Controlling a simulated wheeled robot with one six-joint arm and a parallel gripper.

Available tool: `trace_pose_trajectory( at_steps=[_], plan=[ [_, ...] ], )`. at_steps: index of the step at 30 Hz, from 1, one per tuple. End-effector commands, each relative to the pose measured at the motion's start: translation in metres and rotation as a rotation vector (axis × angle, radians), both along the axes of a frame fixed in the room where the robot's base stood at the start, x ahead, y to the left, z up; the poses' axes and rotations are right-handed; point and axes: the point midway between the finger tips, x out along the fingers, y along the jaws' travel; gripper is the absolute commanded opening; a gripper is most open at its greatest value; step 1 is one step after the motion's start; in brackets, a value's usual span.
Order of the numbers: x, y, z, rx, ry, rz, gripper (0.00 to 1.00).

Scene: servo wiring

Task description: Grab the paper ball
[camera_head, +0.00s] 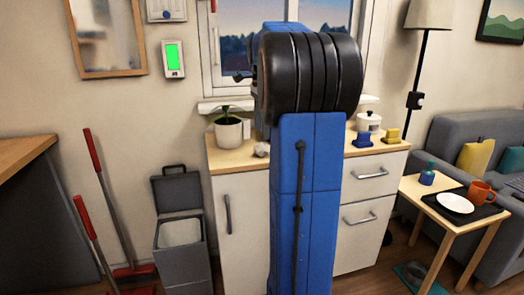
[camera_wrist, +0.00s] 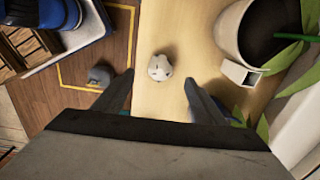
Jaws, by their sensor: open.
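The paper ball (camera_wrist: 160,67) is a small crumpled white lump on the light wooden cabinet top (camera_wrist: 200,50). In the wrist view it lies beyond my gripper (camera_wrist: 158,92), roughly in line with the gap between the two fingers. The fingers are apart and nothing is between them. In the head view the paper ball (camera_head: 261,149) sits on the cabinet top just left of my blue arm, to the right of the plant pot. My gripper is hidden behind my arm in the head view.
A white plant pot (camera_head: 229,132) stands close to the ball, and a small white box (camera_wrist: 241,73) is beside the pot. A grey bin (camera_head: 181,235) with its lid up stands left of the cabinet. A white lidded pot (camera_head: 368,121) and blue and yellow blocks are on the cabinet's right.

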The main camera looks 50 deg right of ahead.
Motion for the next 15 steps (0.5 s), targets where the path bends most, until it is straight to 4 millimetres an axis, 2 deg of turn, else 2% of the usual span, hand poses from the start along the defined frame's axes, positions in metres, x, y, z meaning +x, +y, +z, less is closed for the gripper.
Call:
trace_pose_trajectory(
  at_steps=[3,8,15],
  plan=[
    [0.000,0.000,-0.011,0.000,0.000,0.000,0.65],
    [0.000,0.000,-0.018,0.000,0.000,0.000,0.65],
    [-0.001,-0.001,-0.050,0.001,0.002,0.000,0.65]
  ],
)
